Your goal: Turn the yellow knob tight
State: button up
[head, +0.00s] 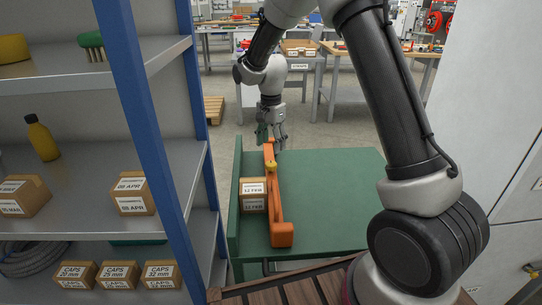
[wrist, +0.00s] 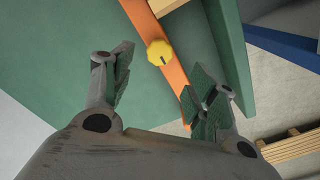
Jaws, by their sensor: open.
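The yellow knob (head: 271,164) sits on an orange bar (head: 282,233) on a green-topped table. In the wrist view the lobed yellow knob (wrist: 160,52) has a dark line on its face, and the orange bar (wrist: 174,84) runs beneath it. My gripper (head: 272,138) is at the far end of the bar, beyond the knob in the head view. In the wrist view my gripper (wrist: 158,76) is open and empty. Its fingers appear on either side of the knob's line, with the knob ahead and apart from them.
A cardboard box (head: 254,196) stands left of the bar on the green table (head: 330,190). The table has a raised green left edge. A blue-posted shelf (head: 150,120) with boxes stands close on the left. The table's right side is clear.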

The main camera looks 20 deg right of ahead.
jog(key=shift+r, duration=2)
